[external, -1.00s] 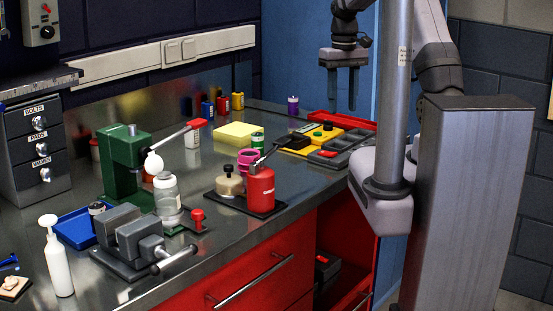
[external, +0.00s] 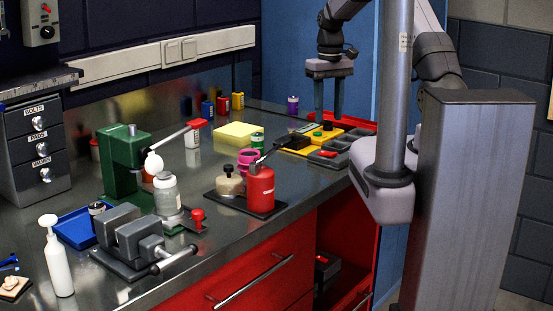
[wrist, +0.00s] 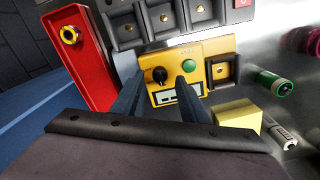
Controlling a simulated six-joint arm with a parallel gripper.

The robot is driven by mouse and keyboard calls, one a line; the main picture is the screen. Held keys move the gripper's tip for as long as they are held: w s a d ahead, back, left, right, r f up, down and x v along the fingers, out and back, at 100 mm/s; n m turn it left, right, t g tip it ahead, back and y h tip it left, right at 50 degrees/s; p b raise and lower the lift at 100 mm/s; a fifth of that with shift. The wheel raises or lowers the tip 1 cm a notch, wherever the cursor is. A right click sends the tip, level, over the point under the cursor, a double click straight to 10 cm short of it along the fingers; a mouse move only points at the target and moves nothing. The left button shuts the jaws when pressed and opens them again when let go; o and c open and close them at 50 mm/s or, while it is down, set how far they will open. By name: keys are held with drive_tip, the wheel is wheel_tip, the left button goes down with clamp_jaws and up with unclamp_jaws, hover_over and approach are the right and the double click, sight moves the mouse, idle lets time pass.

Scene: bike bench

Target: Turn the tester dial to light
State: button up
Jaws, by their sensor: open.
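The yellow tester (wrist: 172,70) shows in the wrist view with a black dial (wrist: 159,75), a green button (wrist: 189,66) and a small display window. Its dial markings are too small to read. In the external view the tester (external: 300,150) lies near the bench's far right end. My gripper (wrist: 158,82) is open and empty. In the wrist view its two fingers stand either side of the dial, with a gap showing. In the external view my gripper (external: 328,115) points down over the tester. Whether the fingertips touch the tester is unclear.
A red tray (wrist: 78,55) lies left of the tester in the wrist view, with dark compartments (wrist: 165,15) beyond it. A yellow block (wrist: 238,115) and a green can (wrist: 270,82) are to the right. A red bottle (external: 261,190) stands nearer on the bench.

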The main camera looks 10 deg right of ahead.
drive_tip(key=shift+f, duration=1.05)
clamp_jaws()
drive_tip(key=shift+m, duration=0.4)
drive_tip(key=m+p, duration=0.1)
drive_tip(key=m, duration=0.3)
drive_tip(key=shift+r+m, duration=0.1)
drive_tip(key=shift+m, duration=0.2)
drive_tip(key=m, duration=0.5)
drive_tip(key=shift+w+m, duration=0.15)
drive_tip(key=shift+m, duration=0.25)
